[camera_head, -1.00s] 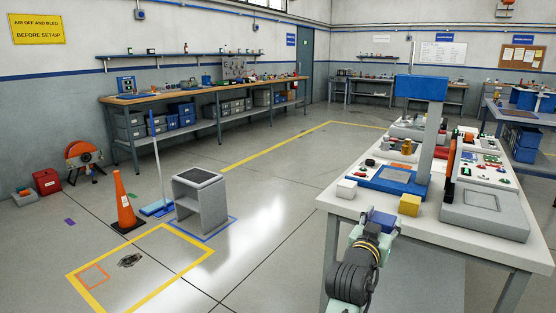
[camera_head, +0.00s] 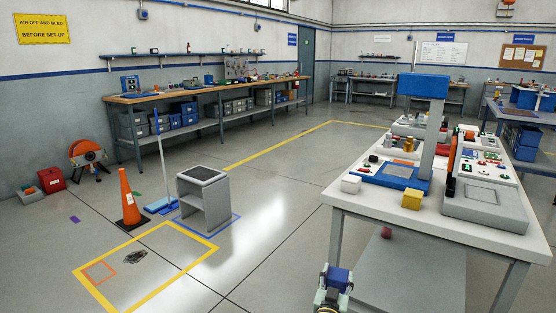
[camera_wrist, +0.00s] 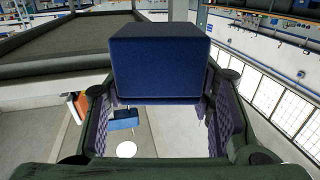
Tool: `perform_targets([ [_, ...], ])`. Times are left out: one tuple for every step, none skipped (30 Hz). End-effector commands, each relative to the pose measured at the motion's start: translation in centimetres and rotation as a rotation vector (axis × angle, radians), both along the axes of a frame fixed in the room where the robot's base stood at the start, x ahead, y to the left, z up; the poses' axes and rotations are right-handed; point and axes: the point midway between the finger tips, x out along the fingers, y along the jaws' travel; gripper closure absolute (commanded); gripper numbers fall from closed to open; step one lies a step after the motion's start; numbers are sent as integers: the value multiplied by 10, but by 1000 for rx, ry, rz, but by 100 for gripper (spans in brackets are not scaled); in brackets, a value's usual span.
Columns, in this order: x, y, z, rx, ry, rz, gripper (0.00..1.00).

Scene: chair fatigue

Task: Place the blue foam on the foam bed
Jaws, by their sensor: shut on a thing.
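The blue foam (camera_head: 339,277) is a small dark blue block held in my gripper (camera_head: 335,285), low at the bottom of the head view, in front of the table's near left corner. In the wrist view the blue foam (camera_wrist: 158,62) fills the space between the two fingers of my gripper (camera_wrist: 160,100), which is shut on it. I cannot tell for certain whether this plate is the foam bed.
The white-topped table (camera_head: 345,198) carries a white block (camera_head: 351,184), a yellow block (camera_head: 411,200) and a grey box (camera_head: 485,204). A grey stool (camera_head: 204,200) and an orange cone (camera_head: 128,198) stand to the left. The floor between stool and table is clear.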

Motion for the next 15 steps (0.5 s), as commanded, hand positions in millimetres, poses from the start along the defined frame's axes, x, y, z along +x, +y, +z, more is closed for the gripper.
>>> perform_targets([
  [-4,14,-33,5,12,31,77],
  [-7,23,-48,4,11,50,77],
  [-12,34,-69,4,11,76,77],
  [-15,44,-84,4,10,96,77],
  [-20,52,-99,4,11,114,77],
  [-27,64,-118,4,10,139,77],
  [-33,73,-132,6,11,157,77],
  [-39,83,-145,6,9,176,77],
  [-48,97,-162,4,9,203,77],
  [-55,105,-174,4,9,220,77],
  [-62,113,-185,4,8,236,77],
  [-71,124,-198,4,7,255,77],
  [-77,132,-206,3,6,269,77],
  [-84,138,-214,3,5,282,77],
  [-91,146,-223,3,4,296,77],
])
